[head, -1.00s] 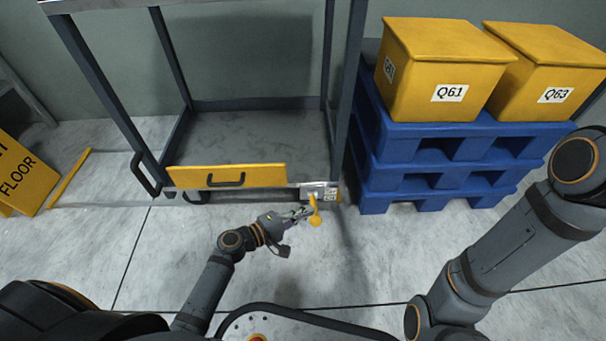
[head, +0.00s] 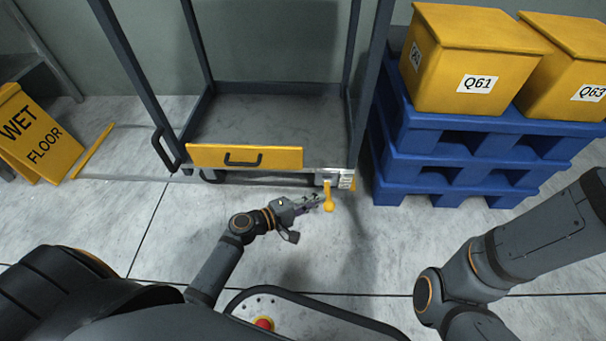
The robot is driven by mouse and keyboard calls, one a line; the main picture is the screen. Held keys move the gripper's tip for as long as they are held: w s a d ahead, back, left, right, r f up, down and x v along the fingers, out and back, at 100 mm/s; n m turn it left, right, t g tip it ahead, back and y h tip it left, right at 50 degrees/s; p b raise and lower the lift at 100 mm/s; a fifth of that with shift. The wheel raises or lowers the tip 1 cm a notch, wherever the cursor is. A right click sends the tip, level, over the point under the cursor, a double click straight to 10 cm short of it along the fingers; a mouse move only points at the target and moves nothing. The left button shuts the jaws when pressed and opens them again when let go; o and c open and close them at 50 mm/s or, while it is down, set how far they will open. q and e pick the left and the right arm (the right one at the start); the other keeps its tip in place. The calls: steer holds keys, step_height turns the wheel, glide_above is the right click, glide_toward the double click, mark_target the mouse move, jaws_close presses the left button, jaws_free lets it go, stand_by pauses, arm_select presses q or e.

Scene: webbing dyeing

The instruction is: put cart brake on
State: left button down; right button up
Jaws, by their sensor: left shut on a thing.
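The cart (head: 245,157) is a dark grey frame with a yellow front panel and a black handle, standing against the wall. The brake lever (head: 329,203) is yellow with a round knob and hangs down from a bracket at the cart's lower right front corner. My left gripper (head: 318,202) reaches in from the lower left and is shut on the brake lever; its fingertips partly cover the lever. My right arm (head: 510,255) shows at the lower right, but its gripper is outside the view.
Blue pallets (head: 450,150) stand right of the cart, carrying yellow bins marked Q61 (head: 470,65) and Q63 (head: 565,75). A yellow wet floor sign (head: 38,135) stands at the left, with a yellow bar (head: 93,150) on the floor beside it. The floor before the cart is clear.

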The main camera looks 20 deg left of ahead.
arm_select(q)
steer(key=v, duration=1.1)
steer(key=shift+r, duration=0.2)
steer(key=shift+a, duration=0.1)
